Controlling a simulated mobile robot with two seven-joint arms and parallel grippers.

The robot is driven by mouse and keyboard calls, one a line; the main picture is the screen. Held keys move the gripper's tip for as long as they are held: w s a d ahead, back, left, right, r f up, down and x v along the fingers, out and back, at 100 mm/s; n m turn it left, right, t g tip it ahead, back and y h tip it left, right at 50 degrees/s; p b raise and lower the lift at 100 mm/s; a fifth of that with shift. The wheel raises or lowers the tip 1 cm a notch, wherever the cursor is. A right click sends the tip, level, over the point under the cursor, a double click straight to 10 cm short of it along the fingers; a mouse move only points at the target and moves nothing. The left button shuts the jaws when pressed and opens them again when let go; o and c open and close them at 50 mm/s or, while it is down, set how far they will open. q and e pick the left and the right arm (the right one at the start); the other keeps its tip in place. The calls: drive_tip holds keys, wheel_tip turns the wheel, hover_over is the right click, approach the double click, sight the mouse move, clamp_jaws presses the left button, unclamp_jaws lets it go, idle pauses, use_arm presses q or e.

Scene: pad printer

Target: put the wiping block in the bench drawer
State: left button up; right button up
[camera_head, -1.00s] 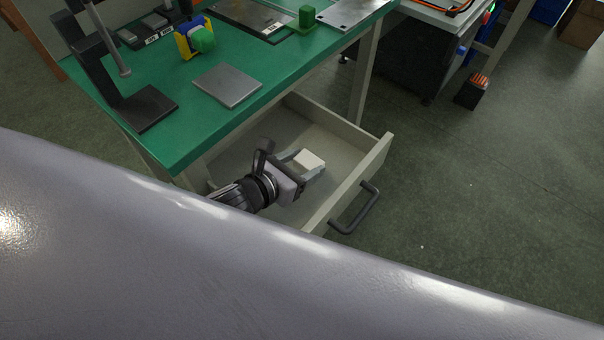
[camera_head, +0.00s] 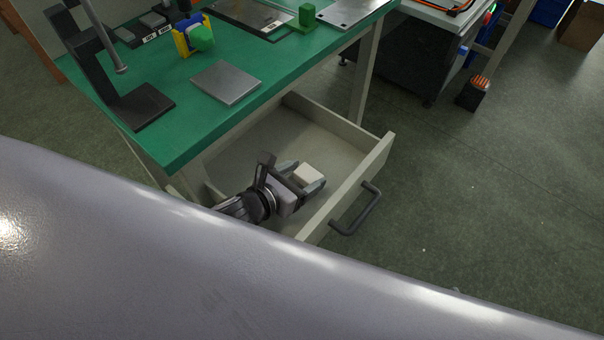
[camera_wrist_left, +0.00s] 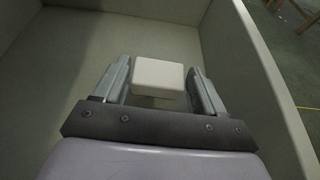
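The wiping block (camera_head: 308,173) is a small pale block inside the open bench drawer (camera_head: 345,194). My left gripper (camera_head: 307,176) reaches down into the drawer, with one finger on each side of the block. I cannot tell whether the block touches the drawer floor (camera_wrist_left: 80,75). My right gripper is not in view.
The green bench top (camera_head: 180,130) overhangs the drawer's back. It carries a grey plate (camera_head: 226,82), a black stand (camera_head: 140,107) and a green block (camera_head: 306,14). The drawer's dark handle (camera_head: 357,210) faces right. The drawer floor farther in is clear.

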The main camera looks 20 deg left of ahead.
use_arm(q)
drive_tip(key=shift+o, duration=1)
drive_tip(key=shift+r, duration=0.3)
drive_tip(key=shift+r+p, duration=0.45)
drive_tip(key=shift+r, duration=0.15)
drive_tip(key=p+v, duration=0.1)
drive_tip(key=v, duration=1)
drive_tip(key=shift+s+a+p, duration=0.25)
drive_tip(key=shift+s+p, duration=0.1)
drive_tip(key=shift+s, duration=0.05)
drive_tip(key=shift+f, duration=0.15)
